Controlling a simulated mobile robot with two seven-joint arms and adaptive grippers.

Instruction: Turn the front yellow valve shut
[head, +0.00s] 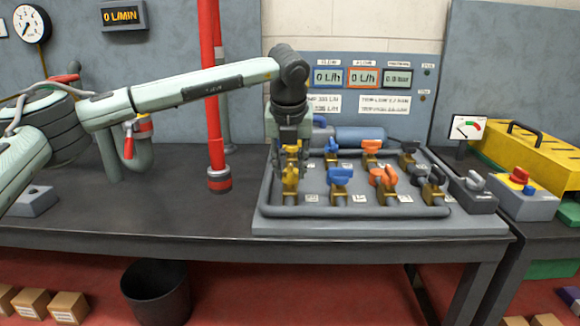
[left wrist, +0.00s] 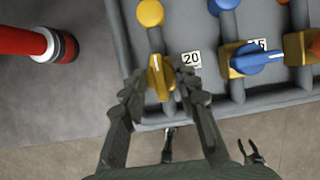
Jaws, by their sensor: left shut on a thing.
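The front yellow valve (head: 290,182) is at the front left of the grey manifold tray (head: 350,212). My left gripper (head: 289,160) reaches down onto it from above and partly hides it in the head view. In the left wrist view, the gripper (left wrist: 162,90) has a finger on each side of the yellow handle (left wrist: 160,75) and is shut on it. The handle lies roughly along its pipe, tilted slightly. My right gripper is not recognisable in either view.
A blue valve (head: 340,176) stands to the right with its handle across its pipe; orange (head: 383,180) and black (head: 432,185) valves follow. A red post (head: 216,120) rises left of the tray. A control box (head: 522,195) is at right. The table's left front is clear.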

